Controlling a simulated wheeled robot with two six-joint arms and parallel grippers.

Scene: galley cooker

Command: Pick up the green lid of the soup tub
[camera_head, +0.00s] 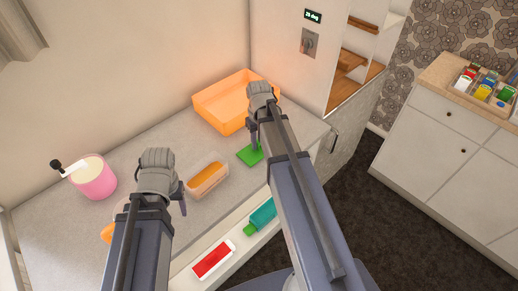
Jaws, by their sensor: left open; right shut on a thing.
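The green lid (250,156) is a flat green piece below the fingers of my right gripper (257,132), which is shut on it at its right edge. The arm hides part of the grip, and I cannot tell whether the lid is clear of the worktop. The soup tub (208,184), a clear box with orange soup, stands uncovered on the worktop, left of the lid. My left gripper (157,196) is open and empty, left of the tub.
An orange tray (210,117) stands behind the lid. A pink pot (93,182) is at the left. An orange thing (107,233) is partly hidden by my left arm. A red-and-white pack (213,259) and a teal bottle (263,214) lie along the front ledge.

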